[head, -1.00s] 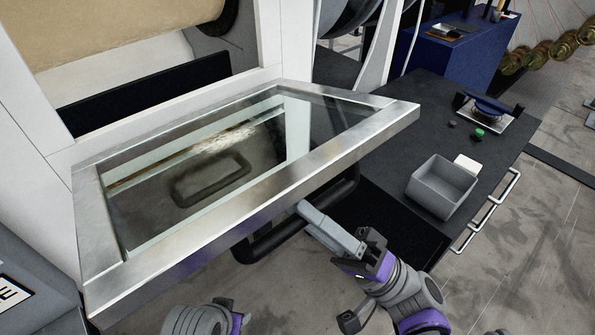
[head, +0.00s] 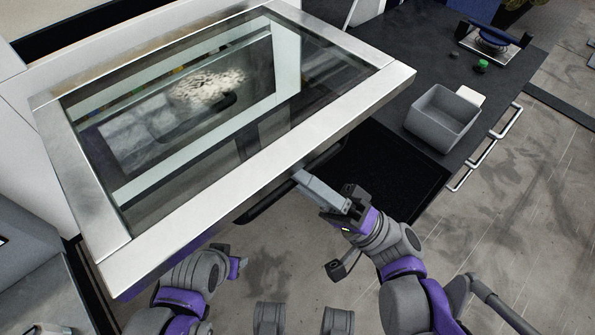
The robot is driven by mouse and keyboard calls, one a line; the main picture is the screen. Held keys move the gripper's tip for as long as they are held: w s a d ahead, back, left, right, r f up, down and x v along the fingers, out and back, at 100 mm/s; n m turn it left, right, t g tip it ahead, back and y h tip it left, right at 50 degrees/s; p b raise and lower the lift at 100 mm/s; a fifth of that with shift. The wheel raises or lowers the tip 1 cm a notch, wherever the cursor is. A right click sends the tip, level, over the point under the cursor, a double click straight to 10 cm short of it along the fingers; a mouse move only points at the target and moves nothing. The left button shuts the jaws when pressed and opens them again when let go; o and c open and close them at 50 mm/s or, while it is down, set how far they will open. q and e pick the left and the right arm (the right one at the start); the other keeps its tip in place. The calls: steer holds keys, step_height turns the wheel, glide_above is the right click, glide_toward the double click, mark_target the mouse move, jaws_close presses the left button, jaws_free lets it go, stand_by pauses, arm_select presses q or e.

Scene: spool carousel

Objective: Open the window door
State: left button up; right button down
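The window door (head: 245,187) is a pale metal frame around a glass pane. It stands swung out from the white machine wall, tilted with its near edge raised over the floor. Its black bar handle (head: 262,206) shows below the near edge, partly hidden by the frame. My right gripper (head: 300,178) reaches the handle from the lower right. Its grey fingers look shut on the bar, though their tips are partly hidden under the frame.
A dark worktop (head: 405,58) at the right holds a grey open bin (head: 441,118), a white block (head: 470,95) and a green-capped item (head: 482,66). Its drawer handles (head: 485,150) face the open floor at the right. A grey cabinet (head: 25,235) stands at the left.

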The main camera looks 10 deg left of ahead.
steer(key=c, duration=1.1)
jaws_free()
steer(key=shift+a+f, duration=0.1)
steer(key=shift+f, duration=0.2)
steer(key=o, duration=0.4)
steer(key=shift+w, duration=0.15)
steer(key=b+v, duration=0.1)
steer(key=v, duration=0.9)
steer(key=shift+d+f, duration=0.2)
steer(key=shift+d, duration=0.15)
